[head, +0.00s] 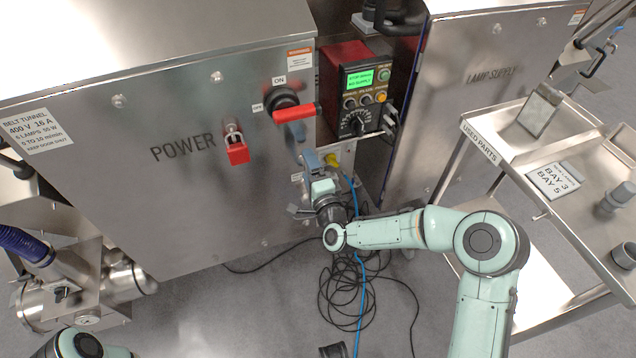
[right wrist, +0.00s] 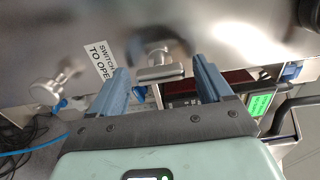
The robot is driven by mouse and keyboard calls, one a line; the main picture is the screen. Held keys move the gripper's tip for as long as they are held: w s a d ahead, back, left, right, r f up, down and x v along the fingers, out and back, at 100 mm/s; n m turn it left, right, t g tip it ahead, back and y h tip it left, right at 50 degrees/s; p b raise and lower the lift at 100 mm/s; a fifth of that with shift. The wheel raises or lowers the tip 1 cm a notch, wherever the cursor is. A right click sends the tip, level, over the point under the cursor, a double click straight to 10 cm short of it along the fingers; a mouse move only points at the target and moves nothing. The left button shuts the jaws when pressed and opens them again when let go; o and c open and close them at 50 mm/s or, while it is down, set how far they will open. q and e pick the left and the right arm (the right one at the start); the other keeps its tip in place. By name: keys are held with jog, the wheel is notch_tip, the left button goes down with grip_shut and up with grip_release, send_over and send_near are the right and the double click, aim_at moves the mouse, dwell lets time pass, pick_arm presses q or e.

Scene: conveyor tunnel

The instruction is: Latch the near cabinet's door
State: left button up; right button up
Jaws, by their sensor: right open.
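The near cabinet (head: 110,190), marked POWER, has a broad steel front that looks flush, though I cannot tell if it is latched. A red rotary handle (head: 297,112) with an ON label sits near its right edge. A red padlock (head: 237,150) hangs on the front. My right gripper (head: 303,142) is at the cabinet's right edge, below the red handle. In the right wrist view its blue fingers (right wrist: 160,82) are open, with a small steel handle (right wrist: 160,72) between their tips, apparently untouched. My left gripper is out of view.
A control box with a green screen (head: 360,77) stands just right of the cabinet. Black cables (head: 350,295) lie coiled on the floor below my right arm. A used-parts cart (head: 505,155) stands at right. A steel knob (right wrist: 58,85) shows left of my fingers.

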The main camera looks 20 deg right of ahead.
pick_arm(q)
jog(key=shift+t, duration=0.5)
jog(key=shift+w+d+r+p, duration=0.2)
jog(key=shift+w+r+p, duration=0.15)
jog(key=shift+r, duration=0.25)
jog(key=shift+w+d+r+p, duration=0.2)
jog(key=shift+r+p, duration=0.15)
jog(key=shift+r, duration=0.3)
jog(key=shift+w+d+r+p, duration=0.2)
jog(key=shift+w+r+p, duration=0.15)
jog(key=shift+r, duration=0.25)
pick_arm(e)
jog(key=s, duration=1.2)
jog(key=shift+s+d, duration=0.25)
jog(key=shift+s, duration=0.1)
